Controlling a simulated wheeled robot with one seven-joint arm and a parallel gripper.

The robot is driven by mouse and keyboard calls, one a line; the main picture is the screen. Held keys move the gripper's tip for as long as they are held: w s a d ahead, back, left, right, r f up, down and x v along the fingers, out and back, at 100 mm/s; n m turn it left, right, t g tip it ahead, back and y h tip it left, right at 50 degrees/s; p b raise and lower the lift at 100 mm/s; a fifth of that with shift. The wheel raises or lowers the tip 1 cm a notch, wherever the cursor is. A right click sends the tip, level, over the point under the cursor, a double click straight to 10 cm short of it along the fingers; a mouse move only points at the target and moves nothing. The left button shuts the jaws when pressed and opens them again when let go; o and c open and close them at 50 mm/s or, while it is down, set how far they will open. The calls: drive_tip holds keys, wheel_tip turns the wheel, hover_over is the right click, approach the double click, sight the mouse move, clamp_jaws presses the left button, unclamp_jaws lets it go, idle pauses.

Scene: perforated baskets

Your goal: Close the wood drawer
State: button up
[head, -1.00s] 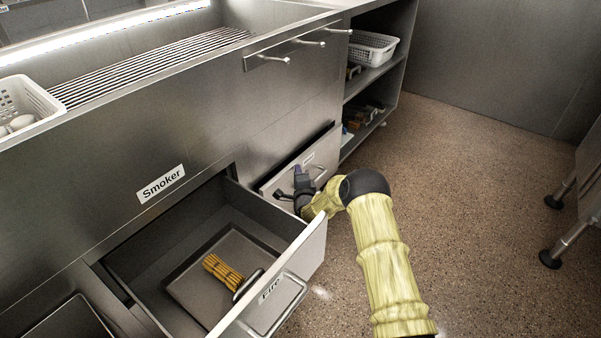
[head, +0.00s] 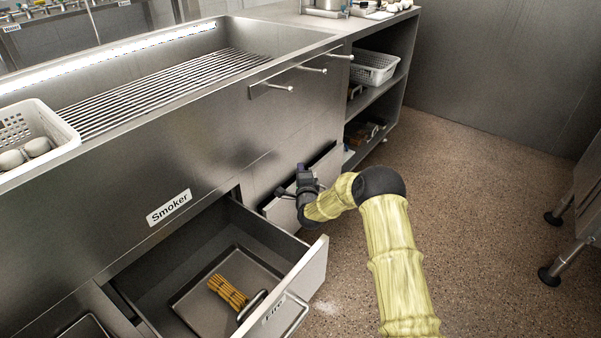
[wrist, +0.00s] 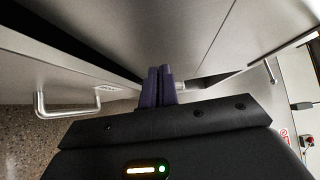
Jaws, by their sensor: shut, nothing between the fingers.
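A pale drawer front (head: 328,166) stands slightly out from the cabinet in the head view, right of the open Fire drawer. Its label is not readable now, so I cannot confirm it is the wood drawer. My gripper (head: 304,174) is at this front and partly hides it. In the wrist view, my gripper (wrist: 158,80) is shut and empty, its purple fingertips close to the end of a panel. A panel with a bar handle (wrist: 68,106) lies at left, with a dark gap behind it. Contact cannot be told.
The Fire drawer (head: 312,268) is wide open and holds a tray with a bundle of sticks (head: 228,291). Open shelves with a white basket (head: 372,68) stand beyond.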

drive_tip(key=o, duration=0.3)
drive_tip(key=shift+r, duration=0.1)
drive_tip(key=shift+o, duration=1.3)
drive_tip(key=shift+r+n, duration=0.3)
drive_tip(key=s+d+r+n+g+h+p, duration=0.1)
drive_tip(key=s+d+r+n+g, duration=0.3)
drive_tip(key=s, duration=1)
drive_tip(key=s+d+r+n+g+h+p, duration=0.1)
drive_tip(key=s+d+r+n+g+p, duration=0.2)
drive_tip(key=s, duration=1.2)
drive_tip(key=s+d+r+n+g+h+p, duration=0.1)
drive_tip(key=s+d+r+n+g+p, duration=0.1)
drive_tip(key=s+d+r+n+g, duration=0.5)
drive_tip(key=s+d+n+g, duration=0.1)
drive_tip(key=s+d, duration=0.4)
drive_tip(key=s, duration=0.3)
drive_tip(key=shift+s+r, duration=0.15)
drive_tip(key=shift+s, duration=0.05)
